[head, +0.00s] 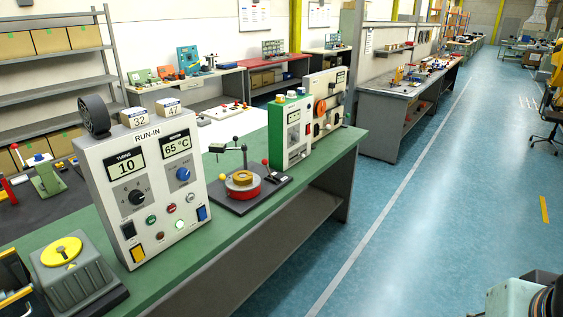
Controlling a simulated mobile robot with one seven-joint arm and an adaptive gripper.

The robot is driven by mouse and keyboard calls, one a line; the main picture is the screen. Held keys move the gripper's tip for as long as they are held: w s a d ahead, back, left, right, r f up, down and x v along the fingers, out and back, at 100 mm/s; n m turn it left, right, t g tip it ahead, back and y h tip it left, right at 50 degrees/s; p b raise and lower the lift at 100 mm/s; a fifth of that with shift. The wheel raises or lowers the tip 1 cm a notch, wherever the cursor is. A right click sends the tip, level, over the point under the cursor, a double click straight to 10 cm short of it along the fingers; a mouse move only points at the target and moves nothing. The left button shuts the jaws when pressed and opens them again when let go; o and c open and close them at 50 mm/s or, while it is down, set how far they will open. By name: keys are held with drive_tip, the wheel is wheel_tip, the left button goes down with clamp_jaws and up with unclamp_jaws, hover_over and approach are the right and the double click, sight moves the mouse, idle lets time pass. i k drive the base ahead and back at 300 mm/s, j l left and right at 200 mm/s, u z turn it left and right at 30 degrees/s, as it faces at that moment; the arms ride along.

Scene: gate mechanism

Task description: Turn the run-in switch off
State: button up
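The run-in panel (146,190) is an upright white box headed "RUN-IN" on the green bench. It has two displays reading 10 and 65 °C, a black dial (136,197) and a blue knob (183,174). Low on its face are a black rocker (129,230), a yellow rocker (138,254) and a blue rocker (202,213). No readable label tells which is the run-in switch, and their positions are too small to tell. My gripper is not in view.
A grey box with a yellow disc (62,251) stands left of the panel. A fixture with a red ring (240,190) and a green-and-white box (290,132) stand right. The blue floor (420,230) before the bench is clear. Part of my arm shows bottom right.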

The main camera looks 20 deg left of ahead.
sight(129, 230)
drive_tip(key=u, duration=1.95)
